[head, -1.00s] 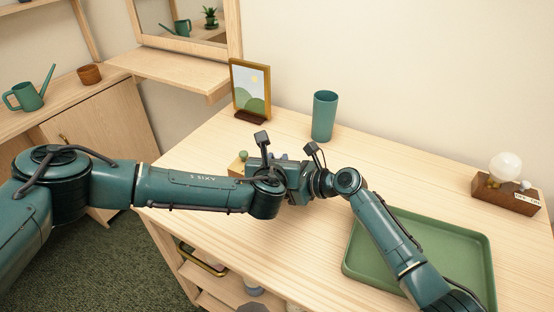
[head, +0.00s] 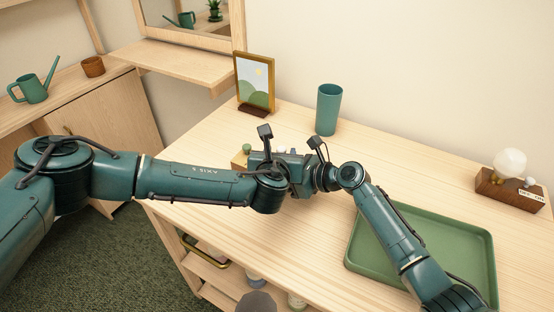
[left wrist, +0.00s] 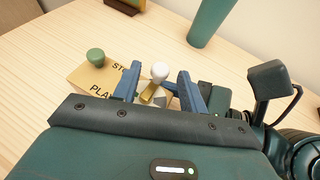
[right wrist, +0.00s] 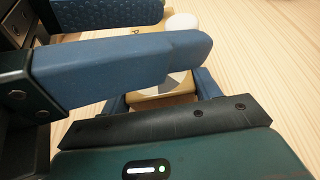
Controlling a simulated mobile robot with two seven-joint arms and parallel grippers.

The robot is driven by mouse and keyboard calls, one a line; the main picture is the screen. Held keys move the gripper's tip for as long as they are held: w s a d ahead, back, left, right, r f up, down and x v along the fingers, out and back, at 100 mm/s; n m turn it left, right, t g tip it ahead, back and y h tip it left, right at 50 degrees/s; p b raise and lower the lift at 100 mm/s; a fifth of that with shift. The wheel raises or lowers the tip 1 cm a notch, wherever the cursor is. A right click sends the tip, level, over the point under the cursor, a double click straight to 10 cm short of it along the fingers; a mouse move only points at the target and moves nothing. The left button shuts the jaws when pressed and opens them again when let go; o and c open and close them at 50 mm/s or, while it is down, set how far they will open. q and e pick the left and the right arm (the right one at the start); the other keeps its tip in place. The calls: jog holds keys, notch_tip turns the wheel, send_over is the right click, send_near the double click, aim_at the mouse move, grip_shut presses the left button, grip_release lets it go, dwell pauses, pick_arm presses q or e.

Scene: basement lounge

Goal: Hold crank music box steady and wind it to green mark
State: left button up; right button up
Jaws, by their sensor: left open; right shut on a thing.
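The music box (left wrist: 88,84) is a small light-wood box lettered "STOP" and "PLAY", with a green knob (left wrist: 95,57). A white knob (left wrist: 160,72) on a brass-coloured crank stands between the blue fingers of my left gripper (left wrist: 159,76), which are apart on either side of it. In the head view only a corner of the box (head: 239,160) shows past my left arm. In the right wrist view my right gripper (right wrist: 162,92) is shut on the box's wooden body, with large blue left fingers crossing in front. The green mark cannot be made out.
A green tray (head: 484,262) lies at the table's right front. A teal cup (head: 329,110) and a framed picture (head: 256,82) stand behind the box. A wooden block with a white globe (head: 508,162) is at the far right. The table between is clear.

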pick_arm(q)
jog(key=v, duration=1.1)
jog(key=shift+r, duration=0.2)
jog(key=shift+s, duration=0.1)
